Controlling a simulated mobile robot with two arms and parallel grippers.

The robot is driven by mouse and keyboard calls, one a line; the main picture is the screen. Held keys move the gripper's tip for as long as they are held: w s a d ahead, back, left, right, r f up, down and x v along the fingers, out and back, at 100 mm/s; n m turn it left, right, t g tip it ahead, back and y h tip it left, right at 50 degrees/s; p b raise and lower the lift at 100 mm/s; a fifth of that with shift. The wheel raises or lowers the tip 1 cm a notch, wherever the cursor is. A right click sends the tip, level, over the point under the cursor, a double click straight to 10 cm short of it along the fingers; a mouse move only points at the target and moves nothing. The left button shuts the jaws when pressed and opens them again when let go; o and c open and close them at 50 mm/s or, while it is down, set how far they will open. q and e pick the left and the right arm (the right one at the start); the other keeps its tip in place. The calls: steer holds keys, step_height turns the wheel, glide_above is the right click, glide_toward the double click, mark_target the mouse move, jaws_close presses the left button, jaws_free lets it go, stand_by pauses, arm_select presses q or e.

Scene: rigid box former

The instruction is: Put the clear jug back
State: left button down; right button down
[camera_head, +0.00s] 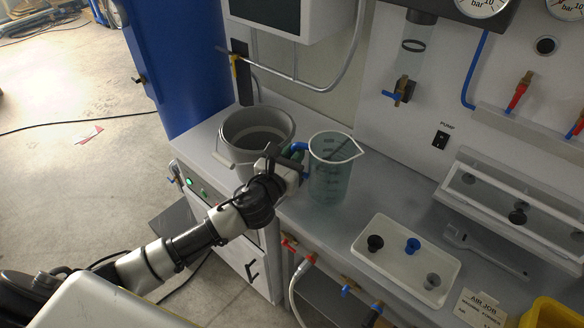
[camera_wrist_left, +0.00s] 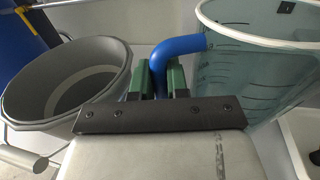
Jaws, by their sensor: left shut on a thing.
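The clear jug (camera_head: 331,174) is a see-through measuring jug with dark marks, a white rim and a blue handle. It looks upright at the bench, right of the grey bucket. I cannot tell whether its base touches the bench top. My left gripper (camera_head: 293,156) is shut on the blue handle at the jug's left side. In the left wrist view the green fingertips (camera_wrist_left: 160,80) stand on both sides of the blue handle (camera_wrist_left: 180,46), and the jug's wall (camera_wrist_left: 245,70) fills the upper right. My right gripper is not in view.
The grey bucket (camera_head: 243,160) stands close on the left. A white tray (camera_head: 393,266) with small black, blue and grey parts lies to the right, with a grey wrench-like tool (camera_head: 483,248) beyond. A clear-sided rack (camera_head: 520,215) stands at the right. Bench between jug and tray is clear.

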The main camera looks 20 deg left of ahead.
arm_select(q)
steer(key=shift+w+a+f+b, duration=0.1)
steer(key=shift+a+f+b, duration=0.1)
steer(key=shift+f, duration=0.55)
steer(key=shift+w+a+f+b, duration=0.1)
steer(key=shift+a+f+b, duration=0.05)
steer(key=shift+f, duration=0.65)
steer(key=shift+w+a+f+b, duration=0.1)
steer(key=shift+a+f+b, duration=0.1)
steer(key=shift+f, duration=0.55)
steer(key=shift+f, duration=0.2)
steer(key=c, duration=1.1)
jaws_free()
